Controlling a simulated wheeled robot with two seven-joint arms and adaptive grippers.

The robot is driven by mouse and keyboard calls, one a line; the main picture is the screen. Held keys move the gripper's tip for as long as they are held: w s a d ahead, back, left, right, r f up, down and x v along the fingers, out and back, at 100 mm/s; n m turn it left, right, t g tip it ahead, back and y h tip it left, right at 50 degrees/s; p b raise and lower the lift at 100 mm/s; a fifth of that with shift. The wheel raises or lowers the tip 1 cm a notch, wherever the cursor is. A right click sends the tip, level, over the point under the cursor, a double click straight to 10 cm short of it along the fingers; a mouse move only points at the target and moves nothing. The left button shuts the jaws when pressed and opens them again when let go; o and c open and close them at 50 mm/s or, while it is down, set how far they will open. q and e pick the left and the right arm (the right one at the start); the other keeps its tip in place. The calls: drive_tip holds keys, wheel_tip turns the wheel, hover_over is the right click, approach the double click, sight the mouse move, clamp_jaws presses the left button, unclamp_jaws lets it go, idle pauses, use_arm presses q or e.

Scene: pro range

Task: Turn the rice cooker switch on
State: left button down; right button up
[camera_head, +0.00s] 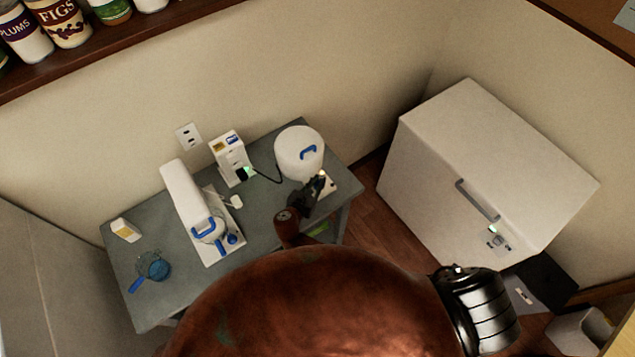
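The rice cooker (297,148) is white and round with a blue lid handle. It stands at the right end of the grey table. My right gripper (319,184) is dark and small in the head view, right at the cooker's lower front. It covers part of the cooker's base, where the switch is hidden or too small to make out. A small warm light shows beside the fingertips. I cannot tell whether the gripper touches the cooker or whether its fingers are open. My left gripper is not in view.
A white outlet box (229,154) has a black cord running toward the cooker. A white appliance with a blue-handled jug (207,229) stands left of it on the grey table (270,212). A blue strainer (158,269) lies at left. A white chest (480,160) stands at right.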

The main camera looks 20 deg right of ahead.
drive_tip(key=o, duration=0.3)
drive_tip(key=shift+s+a, duration=0.15)
drive_tip(key=shift+a, duration=0.05)
drive_tip(key=v, duration=1.1)
drive_tip(key=shift+s+a+r, duration=0.1)
drive_tip(key=shift+s+r, duration=0.15)
drive_tip(key=shift+s, duration=0.05)
